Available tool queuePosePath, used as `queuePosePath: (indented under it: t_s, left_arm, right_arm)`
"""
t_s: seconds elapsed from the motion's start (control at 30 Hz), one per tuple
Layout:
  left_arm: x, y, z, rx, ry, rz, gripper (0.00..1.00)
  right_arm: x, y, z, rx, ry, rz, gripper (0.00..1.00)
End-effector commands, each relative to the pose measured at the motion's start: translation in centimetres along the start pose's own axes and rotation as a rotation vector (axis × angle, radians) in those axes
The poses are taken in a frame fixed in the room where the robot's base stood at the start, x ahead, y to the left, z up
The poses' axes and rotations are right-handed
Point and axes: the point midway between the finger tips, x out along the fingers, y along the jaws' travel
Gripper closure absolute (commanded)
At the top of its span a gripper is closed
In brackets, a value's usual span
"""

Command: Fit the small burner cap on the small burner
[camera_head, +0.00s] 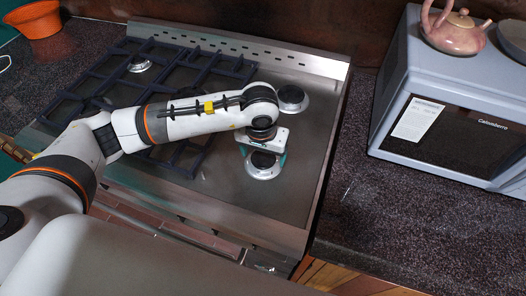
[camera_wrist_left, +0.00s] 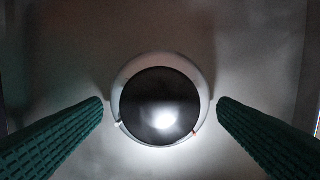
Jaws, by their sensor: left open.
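My left gripper (camera_head: 265,150) points down over the front right burner (camera_head: 263,172) on the steel hob. Its green fingers are open, with one on each side of that burner in the left wrist view (camera_wrist_left: 160,103). A round dark cap (camera_wrist_left: 158,92) lies within the burner's pale ring (camera_wrist_left: 127,78); the ring shows wider at the top than at the bottom. Neither fingertip visibly grips the cap. A second burner with a dark top (camera_head: 291,95) sits behind, at the back right. I cannot tell from size which one is the small burner. My right gripper is out of view.
Dark pan grates (camera_head: 185,62) cover the left of the hob, around another burner (camera_head: 139,65). A grey microwave (camera_head: 450,105) with a pink teapot (camera_head: 458,32) on top stands right. An orange pot (camera_head: 35,20) is far left. The speckled counter between hob and microwave is clear.

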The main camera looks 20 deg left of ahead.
Motion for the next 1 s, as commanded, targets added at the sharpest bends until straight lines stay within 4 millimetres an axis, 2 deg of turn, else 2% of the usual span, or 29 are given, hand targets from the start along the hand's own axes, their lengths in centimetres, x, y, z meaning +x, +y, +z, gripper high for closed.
queuePosePath:
  t_s: [0.17, 0.27, 0.6, 0.7, 0.8, 1.0]
  left_arm:
    - [-0.5, 0.0, 0.1, 0.0, -0.001, -0.001, 0.17]
    - [-1.7, 0.0, 0.1, 0.0, -0.005, -0.002, 0.17]
    - [-8.8, 0.0, 0.1, 0.002, -0.006, -0.001, 0.17]
    - [-10.3, 0.0, 0.1, 0.0, -0.004, -0.001, 0.17]
    - [-11.4, 0.0, 0.1, 0.001, -0.003, -0.001, 0.17]
    - [-12.0, 0.0, 0.0, 0.0, 0.0, 0.0, 0.17]
  right_arm:
    - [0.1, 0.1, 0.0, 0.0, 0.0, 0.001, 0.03]
    - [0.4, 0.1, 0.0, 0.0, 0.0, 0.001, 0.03]
    - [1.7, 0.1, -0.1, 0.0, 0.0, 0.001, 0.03]
    - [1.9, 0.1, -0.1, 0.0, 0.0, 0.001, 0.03]
    - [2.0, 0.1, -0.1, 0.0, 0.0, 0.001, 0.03]
    - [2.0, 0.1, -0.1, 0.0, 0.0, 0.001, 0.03]
